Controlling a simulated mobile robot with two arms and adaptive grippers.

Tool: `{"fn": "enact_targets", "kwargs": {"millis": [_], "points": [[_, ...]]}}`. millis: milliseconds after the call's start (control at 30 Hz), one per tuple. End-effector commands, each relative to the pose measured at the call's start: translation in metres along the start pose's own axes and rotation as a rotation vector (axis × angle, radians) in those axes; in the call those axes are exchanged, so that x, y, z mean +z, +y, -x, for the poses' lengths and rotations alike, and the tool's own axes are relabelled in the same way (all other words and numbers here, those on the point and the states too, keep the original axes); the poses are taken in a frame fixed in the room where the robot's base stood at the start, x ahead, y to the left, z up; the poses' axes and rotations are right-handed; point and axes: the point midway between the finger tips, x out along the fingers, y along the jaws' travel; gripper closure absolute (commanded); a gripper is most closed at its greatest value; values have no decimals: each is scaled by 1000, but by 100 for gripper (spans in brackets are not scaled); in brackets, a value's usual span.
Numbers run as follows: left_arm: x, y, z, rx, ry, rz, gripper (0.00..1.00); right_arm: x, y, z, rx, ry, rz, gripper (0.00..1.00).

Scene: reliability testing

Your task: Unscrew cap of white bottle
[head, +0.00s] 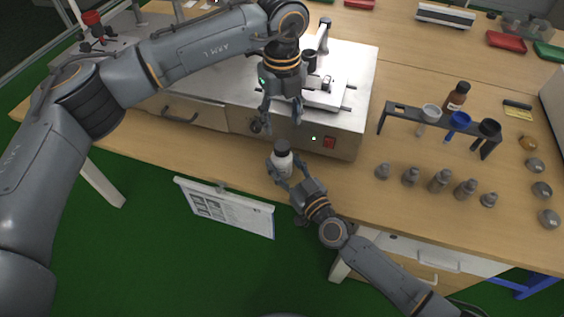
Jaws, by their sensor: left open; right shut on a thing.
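My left gripper (283,116) hangs pointing down above and behind the bottle. Its fingers are spread and empty, apart from the cap. The cap is on top of the bottle.
A metal instrument (345,138) with a red switch stands just behind the bottle. A paper board (228,208) hangs at the front edge.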

Motion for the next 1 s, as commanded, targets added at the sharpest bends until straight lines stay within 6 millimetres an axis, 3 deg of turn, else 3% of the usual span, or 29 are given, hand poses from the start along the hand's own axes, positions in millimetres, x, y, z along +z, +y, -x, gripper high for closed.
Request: {"fn": "enact_targets", "kwargs": {"millis": [167, 367, 1000], "points": [[0, 0, 0, 0, 0, -22, 47, 0, 0, 0, 0, 0, 0, 100], [0, 0, 0, 0, 0, -237, 47, 0, 0, 0, 0, 0, 0, 100], [0, 0, 0, 1, -1, -1484, 47, 0, 0, 0, 0, 0, 0, 100]]}}
